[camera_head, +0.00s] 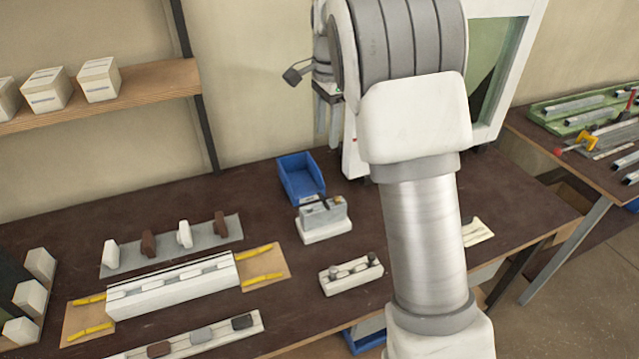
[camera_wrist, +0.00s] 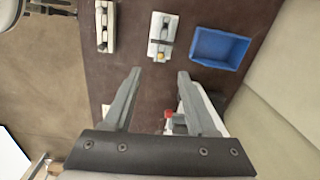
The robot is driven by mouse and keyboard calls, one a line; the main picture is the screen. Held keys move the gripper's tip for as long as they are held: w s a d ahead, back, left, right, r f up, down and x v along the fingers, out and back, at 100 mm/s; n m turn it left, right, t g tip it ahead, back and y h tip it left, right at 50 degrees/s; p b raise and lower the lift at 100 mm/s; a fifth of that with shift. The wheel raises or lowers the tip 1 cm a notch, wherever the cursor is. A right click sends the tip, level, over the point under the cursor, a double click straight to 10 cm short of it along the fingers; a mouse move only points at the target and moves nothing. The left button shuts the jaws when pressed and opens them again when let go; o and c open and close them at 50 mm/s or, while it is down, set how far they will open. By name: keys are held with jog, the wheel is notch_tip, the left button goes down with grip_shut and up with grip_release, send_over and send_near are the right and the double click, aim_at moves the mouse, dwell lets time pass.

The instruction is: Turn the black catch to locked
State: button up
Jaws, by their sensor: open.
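A grey clamp block on a white base (camera_head: 324,226) stands on the dark bench, in front of the blue bin. A small dark part on its top (camera_head: 324,202) looks like the black catch; its setting is too small to tell. In the wrist view the clamp (camera_wrist: 162,37) lies beyond my fingertips, with a dark bar across it and a yellow spot at its lower end. My gripper (camera_wrist: 159,72) is open and empty, its two grey fingers apart and not touching the clamp. In the head view my arm covers part of the bench to the right of the clamp.
A blue bin (camera_head: 299,178) stands right behind the clamp. A white fixture with round posts (camera_head: 351,275) is in front of it. A long white rail (camera_head: 175,288) and several upright blocks lie to the left. A red knob (camera_wrist: 168,113) shows between my fingers in the wrist view.

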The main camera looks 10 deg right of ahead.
aim_at(324, 199)
jog(key=shift+m, duration=0.5)
jog(key=f, duration=0.6)
jog(key=w+f, duration=0.1)
jog(key=f, duration=1.2)
jog(key=shift+w+a+f, duration=0.15)
jog(key=shift+w+f, duration=0.15)
jog(key=shift+w, duration=0.05)
grip_shut()
